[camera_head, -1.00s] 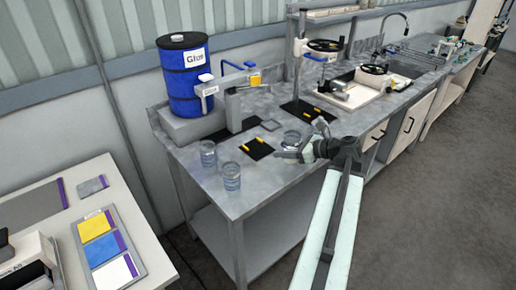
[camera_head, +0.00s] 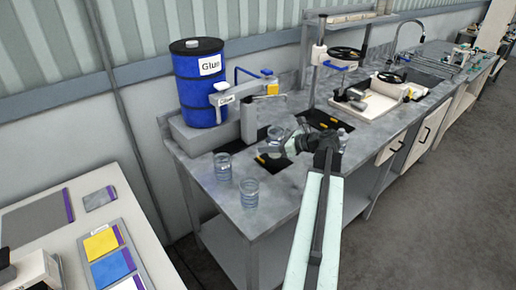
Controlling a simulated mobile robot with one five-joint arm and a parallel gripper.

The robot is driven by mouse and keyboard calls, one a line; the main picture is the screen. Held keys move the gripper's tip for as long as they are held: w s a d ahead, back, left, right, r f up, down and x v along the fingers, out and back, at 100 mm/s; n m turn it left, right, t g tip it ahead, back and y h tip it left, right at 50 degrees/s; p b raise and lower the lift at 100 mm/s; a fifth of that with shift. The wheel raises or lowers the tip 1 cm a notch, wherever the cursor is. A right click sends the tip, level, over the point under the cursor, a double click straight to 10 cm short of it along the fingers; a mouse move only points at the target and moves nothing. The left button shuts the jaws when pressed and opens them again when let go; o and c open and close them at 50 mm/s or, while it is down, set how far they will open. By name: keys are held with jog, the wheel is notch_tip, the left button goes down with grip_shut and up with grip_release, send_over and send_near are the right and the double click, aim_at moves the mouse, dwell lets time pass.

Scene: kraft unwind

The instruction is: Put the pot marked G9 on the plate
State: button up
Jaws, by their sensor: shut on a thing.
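A clear glass pot (camera_head: 276,134) is at the end of my gripper (camera_head: 284,149), which is shut on it. The gripper partly hides the pot, and no G9 marking can be read. A black plate (camera_head: 272,164) with yellow marks lies on the grey bench just below the gripper in the picture. I cannot tell whether the pot is above the plate or behind it, or touching anything. Two more clear pots stand upright at the bench's front left, one farther back (camera_head: 223,167) and one nearer (camera_head: 249,193); their markings are not readable.
A blue glue drum (camera_head: 198,92) and a dispenser arm (camera_head: 240,95) stand at the back left. A second black plate (camera_head: 322,119) lies beneath a press with a handwheel (camera_head: 340,47). A side table (camera_head: 75,225) holds coloured sheets. Bench surface near the front pots is clear.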

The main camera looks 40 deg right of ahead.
jog(key=shift+d+r, duration=0.1)
jog(key=shift+r, duration=0.05)
jog(key=f+b, duration=0.4)
jog(key=shift+w+d+f, duration=0.1)
jog(key=shift+w+d, duration=0.2)
jog(key=shift+w, duration=0.05)
jog(key=shift+w+a+r, duration=0.2)
jog(key=shift+w, duration=0.05)
jog(key=shift+s+f, duration=0.1)
jog(key=shift+f, duration=0.05)
jog(key=o, duration=1.4)
jog(key=shift+o, duration=0.2)
